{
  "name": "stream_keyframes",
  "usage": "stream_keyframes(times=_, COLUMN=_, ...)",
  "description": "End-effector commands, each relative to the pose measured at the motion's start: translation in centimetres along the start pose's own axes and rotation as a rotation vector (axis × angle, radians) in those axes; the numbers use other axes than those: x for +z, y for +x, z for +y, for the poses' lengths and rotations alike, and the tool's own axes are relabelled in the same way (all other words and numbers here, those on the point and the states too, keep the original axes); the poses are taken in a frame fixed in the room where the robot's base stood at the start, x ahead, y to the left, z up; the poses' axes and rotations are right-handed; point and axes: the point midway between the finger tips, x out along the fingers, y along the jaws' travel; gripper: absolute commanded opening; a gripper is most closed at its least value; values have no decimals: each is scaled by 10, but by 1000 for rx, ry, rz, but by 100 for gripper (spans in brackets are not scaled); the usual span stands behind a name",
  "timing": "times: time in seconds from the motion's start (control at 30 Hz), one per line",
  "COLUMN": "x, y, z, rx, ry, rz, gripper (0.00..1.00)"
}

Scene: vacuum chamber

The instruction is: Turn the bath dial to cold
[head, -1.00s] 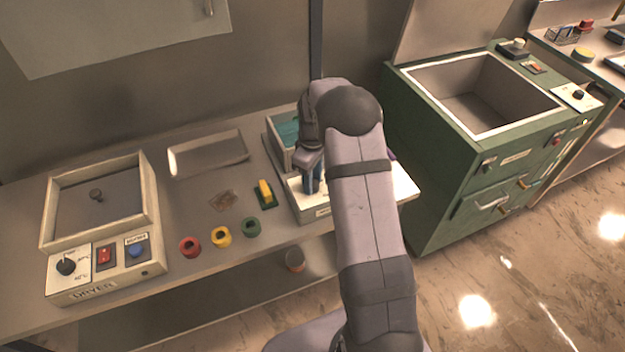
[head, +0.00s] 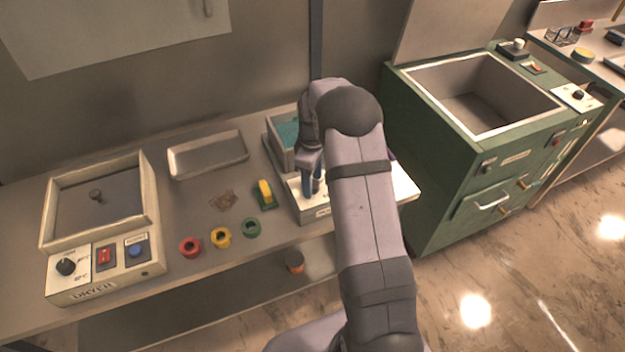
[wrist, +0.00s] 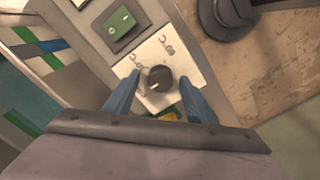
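The bath (head: 285,132), a box with teal liquid, stands at the back of the bench and is partly hidden by my arm. Its dial (wrist: 160,78) is a dark round knob on a white plate with temperature marks in the wrist view. A light pointer line on the knob faces the lower left of that picture. My gripper (wrist: 160,84) is open, with one blue finger on each side of the dial. I cannot tell whether the fingers touch it. In the head view my gripper (head: 313,184) is low over the bath's front panel, and the dial is hidden.
A green rocker switch (wrist: 120,22) sits beside the dial plate. A dryer (head: 95,225) with its own dial stands at the left. A green cabinet (head: 480,150) stands to the right.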

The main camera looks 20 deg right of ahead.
Motion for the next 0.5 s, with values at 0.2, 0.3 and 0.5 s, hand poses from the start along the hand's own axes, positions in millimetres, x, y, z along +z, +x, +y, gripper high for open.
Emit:
stream_keyframes(times=0.2, x=0, y=1, z=-1, rx=-2, ry=1, rz=-1, gripper=50)
stream_keyframes(times=0.3, x=0, y=-2, z=0, rx=-2, ry=2, rz=-1, gripper=50)
stream_keyframes(times=0.5, x=0, y=-20, z=1, rx=2, ry=2, rz=2, gripper=50)
